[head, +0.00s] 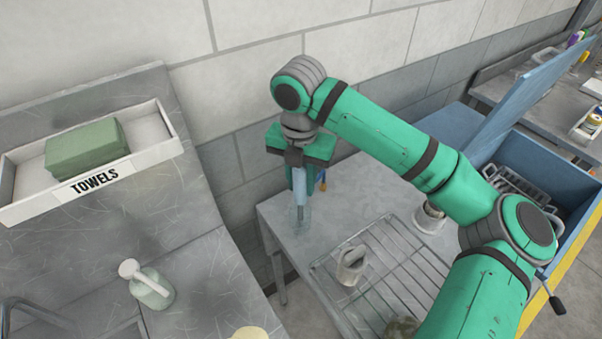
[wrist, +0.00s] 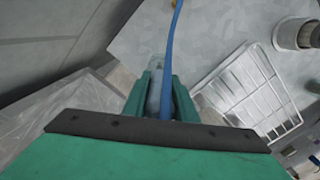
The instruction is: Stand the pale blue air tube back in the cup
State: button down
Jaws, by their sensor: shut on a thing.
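My gripper (head: 299,172) points down over the left end of the grey table and is shut on the pale blue air tube (head: 299,188). The tube hangs roughly upright between the fingers, and it also shows in the wrist view (wrist: 154,97). A clear cup (head: 299,221) stands on the table below the gripper, near the left edge. It also shows faintly past the fingertips in the wrist view (wrist: 155,65). The tube's lower end overlaps the cup in the head view. I cannot tell whether it is inside the cup or above it.
A thin blue strip (wrist: 171,45) runs close past the gripper. A wire rack (head: 385,275) with a metal mug (head: 351,266) is to the right. A metal canister (head: 429,217) stands behind the rack. A towel tray (head: 160,125) and pump bottle (head: 151,287) are on the left counter.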

jog(key=shift+f, duration=1.15)
jog(key=shift+s+f, duration=0.1)
jog(key=shift+f, duration=0.15)
jog(key=c, duration=1.4)
grip_release()
jog(key=shift+o, duration=0.2)
jog(key=r, duration=1)
jog(key=shift+s+a+r, duration=0.15)
jog(key=shift+s+r, duration=0.1)
jog(key=shift+r, duration=0.1)
